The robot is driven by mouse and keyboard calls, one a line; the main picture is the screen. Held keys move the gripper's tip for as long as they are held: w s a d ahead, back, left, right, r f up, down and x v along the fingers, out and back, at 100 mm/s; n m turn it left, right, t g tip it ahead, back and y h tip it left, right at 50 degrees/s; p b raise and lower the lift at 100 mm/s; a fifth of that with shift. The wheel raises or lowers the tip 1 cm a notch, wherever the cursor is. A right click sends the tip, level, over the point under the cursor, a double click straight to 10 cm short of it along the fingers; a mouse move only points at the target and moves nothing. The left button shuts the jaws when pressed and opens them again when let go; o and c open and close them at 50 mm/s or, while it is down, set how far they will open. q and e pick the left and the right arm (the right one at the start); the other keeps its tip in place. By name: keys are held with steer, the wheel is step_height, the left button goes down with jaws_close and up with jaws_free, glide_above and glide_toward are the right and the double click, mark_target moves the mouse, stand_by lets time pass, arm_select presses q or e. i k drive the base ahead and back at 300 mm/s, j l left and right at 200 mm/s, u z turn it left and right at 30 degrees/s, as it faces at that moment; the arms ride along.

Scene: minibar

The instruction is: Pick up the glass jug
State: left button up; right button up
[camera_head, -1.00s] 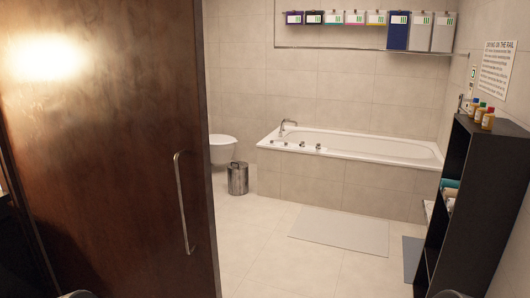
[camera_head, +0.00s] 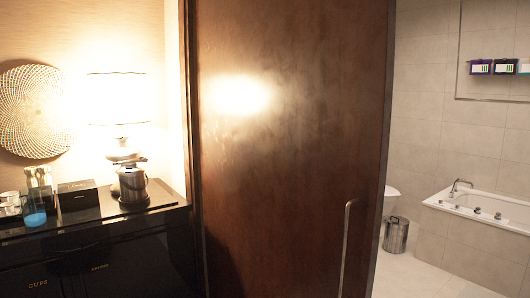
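I cannot make out a glass jug for certain. At the left end of the black counter (camera_head: 98,214) stand small clear glass-like items (camera_head: 10,204), partly cut off by the picture edge. Beside them is a clear vessel with something blue in it (camera_head: 34,214); I cannot tell whether it is a jug. Neither of my grippers is in view.
A lit lamp (camera_head: 120,100) stands on the counter, with a dark box (camera_head: 78,196) to its left. A brown wooden door (camera_head: 285,150) fills the middle. Right of it is a bathroom with a bin (camera_head: 396,235) and bathtub (camera_head: 480,208).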

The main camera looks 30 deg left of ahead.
mark_target(33, 210)
steer(key=u, duration=2.45)
steer(key=i+j+z, duration=0.1)
steer(key=z, duration=0.35)
steer(key=i+j+z, duration=0.15)
steer(key=z, duration=0.35)
steer(key=i+j+z, duration=0.1)
steer(key=i+j, duration=0.35)
steer(key=j, duration=0.25)
steer(key=i+j+z, duration=0.15)
steer(key=i+j, duration=0.3)
steer(key=j, duration=0.3)
steer(key=i+j+z, duration=0.15)
steer(key=i+j, duration=0.3)
steer(key=j, duration=0.3)
steer(key=z, duration=0.05)
